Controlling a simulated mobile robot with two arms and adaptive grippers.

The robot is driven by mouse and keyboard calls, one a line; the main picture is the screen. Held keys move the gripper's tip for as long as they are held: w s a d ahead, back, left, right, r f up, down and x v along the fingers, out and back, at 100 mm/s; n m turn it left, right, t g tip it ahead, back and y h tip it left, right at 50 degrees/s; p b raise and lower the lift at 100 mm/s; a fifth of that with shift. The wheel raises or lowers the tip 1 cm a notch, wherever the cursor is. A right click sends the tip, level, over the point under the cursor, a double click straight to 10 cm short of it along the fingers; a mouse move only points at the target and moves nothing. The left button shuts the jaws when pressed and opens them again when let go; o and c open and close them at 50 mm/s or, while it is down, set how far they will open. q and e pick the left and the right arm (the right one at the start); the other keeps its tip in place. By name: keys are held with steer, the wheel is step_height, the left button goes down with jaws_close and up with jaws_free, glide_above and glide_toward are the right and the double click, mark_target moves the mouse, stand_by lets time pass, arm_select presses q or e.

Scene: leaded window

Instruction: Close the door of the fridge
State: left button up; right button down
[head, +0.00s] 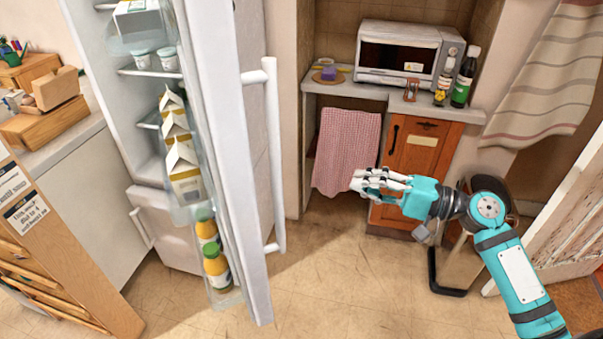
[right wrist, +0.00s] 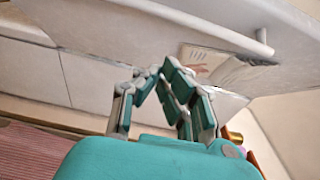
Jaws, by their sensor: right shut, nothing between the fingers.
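The white fridge stands at the left of the head view, and its door (head: 222,130) is wide open toward me. Door shelves hold milk cartons (head: 180,160) and orange juice bottles (head: 213,262). The long white door handle (head: 275,160) is on the door's outer face, to the right. My right gripper (head: 358,181) is shut and empty, to the right of the handle and clearly apart from it, pointing left. In the right wrist view its fingers (right wrist: 165,68) meet at the tips, with a pale panel and a bar behind them. My left gripper is not in view.
A counter with a microwave (head: 405,52), dark bottles (head: 464,78) and a checked towel (head: 346,150) is at the back. A bin (head: 462,262) stands under my right arm. A wooden rack (head: 75,250) is at the left front. The floor (head: 345,275) right of the door is clear.

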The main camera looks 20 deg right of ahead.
steer(key=s+a+p+x, duration=0.1)
steer(key=p+x, duration=0.4)
steer(key=x, duration=0.7)
steer(key=shift+s+a+p, duration=0.3)
steer(key=shift+s+a, duration=0.1)
steer(key=shift+s, duration=0.15)
steer(key=shift+f, duration=0.1)
